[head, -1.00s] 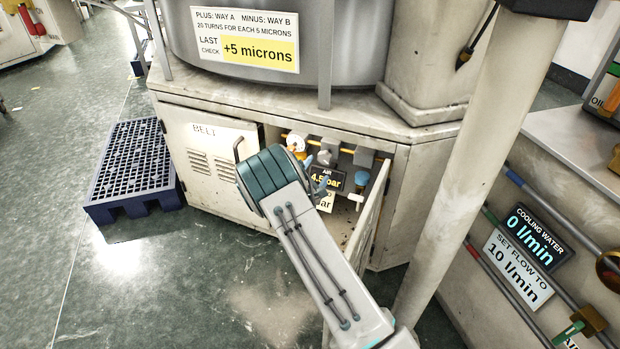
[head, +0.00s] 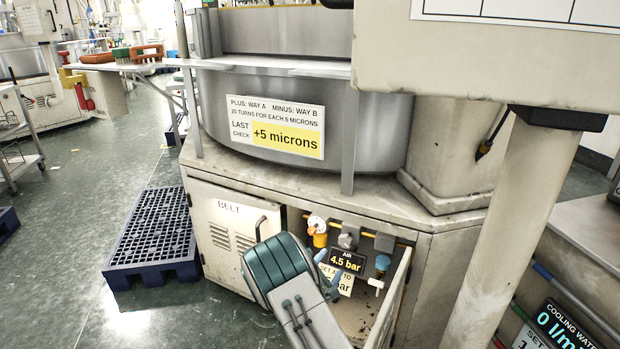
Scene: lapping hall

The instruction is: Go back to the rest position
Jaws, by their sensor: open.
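My arm reaches up from the bottom of the head view to the open cabinet under the lapping machine (head: 300,185). My gripper (head: 332,268) shows partly past my teal-banded wrist, at the cabinet opening. Its blue-grey fingers look apart, with nothing seen between them. Behind it are an air display (head: 348,262) reading 4.5 bar and a yellow-and-white set label (head: 345,286), partly covered by my gripper. A yellow-bodied valve with a white knob (head: 318,232), a grey fitting (head: 348,238) and a blue-topped valve (head: 381,266) sit in the cabinet.
The cabinet's open door (head: 392,305) stands right of my arm. The closed BELT door (head: 228,235) is on the left. A blue pallet (head: 150,235) lies on the floor. A pale post (head: 510,235) and a cooling water display (head: 568,328) are at right. Floor at left is mostly clear.

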